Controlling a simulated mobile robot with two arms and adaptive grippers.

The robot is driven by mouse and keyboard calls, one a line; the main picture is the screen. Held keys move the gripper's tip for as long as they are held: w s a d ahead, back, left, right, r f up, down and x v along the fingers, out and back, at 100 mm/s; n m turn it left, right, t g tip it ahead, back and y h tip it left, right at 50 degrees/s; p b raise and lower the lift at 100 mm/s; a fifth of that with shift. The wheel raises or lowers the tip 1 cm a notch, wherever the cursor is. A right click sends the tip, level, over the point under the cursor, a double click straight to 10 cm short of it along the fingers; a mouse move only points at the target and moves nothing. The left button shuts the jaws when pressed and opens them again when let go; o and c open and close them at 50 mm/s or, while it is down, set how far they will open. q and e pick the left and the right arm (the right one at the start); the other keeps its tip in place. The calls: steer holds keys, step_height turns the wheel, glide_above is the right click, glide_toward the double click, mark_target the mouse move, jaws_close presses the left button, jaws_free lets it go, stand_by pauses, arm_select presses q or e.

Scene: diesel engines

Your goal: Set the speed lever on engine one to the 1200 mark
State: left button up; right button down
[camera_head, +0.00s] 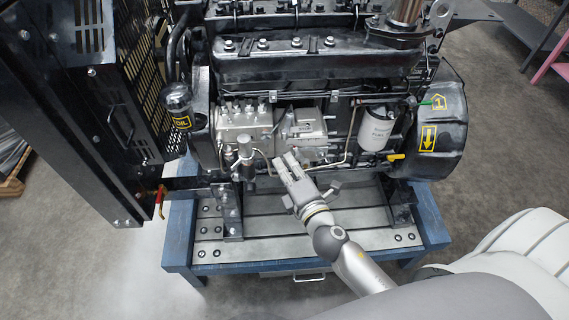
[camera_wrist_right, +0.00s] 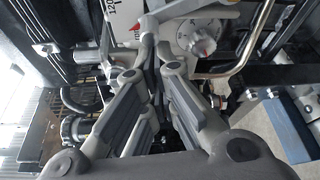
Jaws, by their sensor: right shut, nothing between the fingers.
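Engine one (camera_head: 310,60) is a black diesel engine with a yellow "1" sign (camera_head: 438,102) on its right end. Its grey injection pump and governor housing (camera_head: 303,128) is at the front. My right gripper (camera_head: 284,160) is shut and empty, its tips just in front of that housing. In the right wrist view the shut fingertips (camera_wrist_right: 151,22) overlap a white plate (camera_wrist_right: 125,12) with dark lettering and a red mark. A round dial (camera_wrist_right: 199,38) with a red-tipped pointer is right of them. My left gripper is out of view.
The engine stands on a blue-framed bench (camera_head: 180,238) with a grey slotted top. A black panel (camera_head: 55,125) stands at left, with a red-handled valve (camera_head: 160,197) nearby. A white filter (camera_head: 375,132) and yellow handle (camera_head: 396,157) are right of the gripper.

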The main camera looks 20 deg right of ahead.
steer(key=m+b, duration=0.1)
steer(key=d+r+m+t+b, duration=0.1)
steer(key=b, duration=0.1)
steer(key=shift+s+d+r+m, duration=0.2)
steer(key=shift+s+d+m, duration=0.1)
steer(key=shift+m, duration=0.1)
steer(key=shift+w, duration=0.1)
